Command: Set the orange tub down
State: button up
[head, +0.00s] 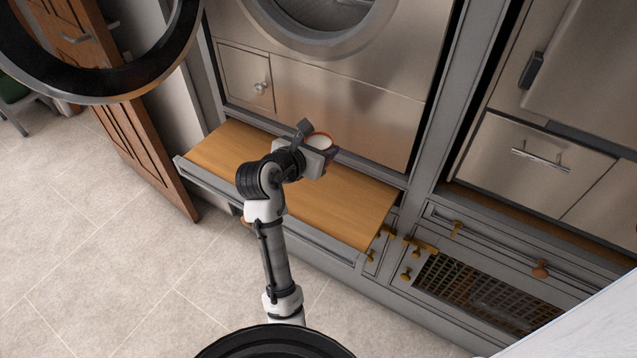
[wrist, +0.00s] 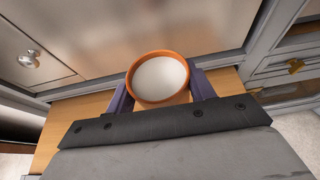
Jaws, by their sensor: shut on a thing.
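The orange tub (wrist: 158,98) is round, with an orange rim and a white inside, and sits between the two fingers of my gripper (wrist: 161,92) in the wrist view. My gripper is shut on it, with a finger on either side. In the head view the tub (head: 319,142) shows just past my gripper (head: 318,148), over the back part of the wooden bench top (head: 355,207). The tub looks upright. Its underside is hidden, so I cannot tell whether it touches the wood.
A steel appliance front with a small knobbed door (head: 246,78) rises behind the bench top. The wood is bare to the left and right of my gripper. A brown wooden door (head: 128,120) stands open at left. Drawers with brass handles (head: 420,245) are at right.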

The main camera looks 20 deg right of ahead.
notch_tip(320, 180, down, 12)
jog(key=shift+f, duration=0.25)
jog(key=shift+f, duration=0.15)
jog(key=o, duration=1.1)
jog(key=shift+f, duration=0.1)
jog(key=shift+r, duration=0.25)
jog(key=b+v, duration=0.1)
jog(key=v, duration=1.1)
jog(key=shift+w+r, duration=0.1)
